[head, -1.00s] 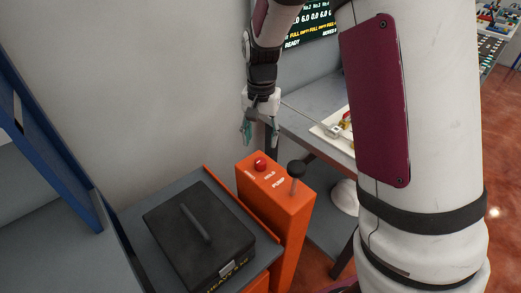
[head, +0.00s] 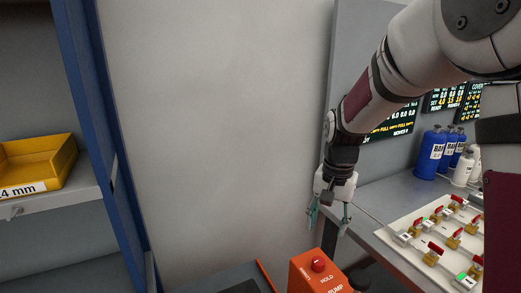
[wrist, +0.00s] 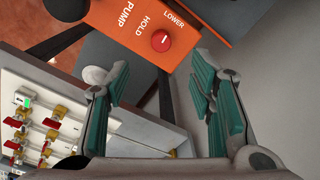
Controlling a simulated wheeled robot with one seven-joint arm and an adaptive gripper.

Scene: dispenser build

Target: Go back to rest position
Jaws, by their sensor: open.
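My gripper (head: 328,215) hangs from my bent arm at the right of the head view, fingers pointing down.
A grey bench on the right carries a white valve board (head: 420,228) with red-handled valves, and blue bottles (head: 431,152). Dark screens stand behind. A blue-framed shelf with a yellow bin (head: 38,165) is at left. Bare wall lies between.

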